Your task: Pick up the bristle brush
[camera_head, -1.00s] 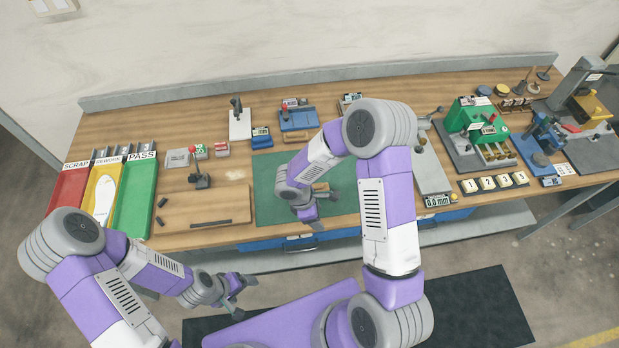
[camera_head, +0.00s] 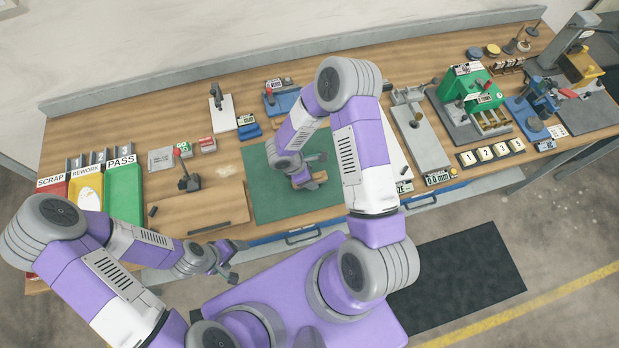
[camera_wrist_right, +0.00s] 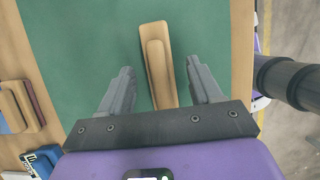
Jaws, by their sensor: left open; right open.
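The bristle brush (camera_wrist_right: 157,60), seen as a long tan wooden block with a raised grip, lies on the green mat (camera_wrist_right: 90,40) in the right wrist view. I cannot see its bristles. My right gripper (camera_wrist_right: 158,82) is open, with one finger on each side of the brush's near part, apart from it. In the head view a bit of the brush (camera_head: 318,178) shows beside my right gripper (camera_head: 306,184), which my arm partly hides. My left gripper (camera_head: 228,262) is open and empty in front of the bench's front edge.
The wooden bench (camera_head: 340,100) holds a green fixture (camera_head: 466,90) and a grey slide fixture (camera_head: 418,135) at right. Red, yellow and green trays (camera_head: 124,190) stand at left.

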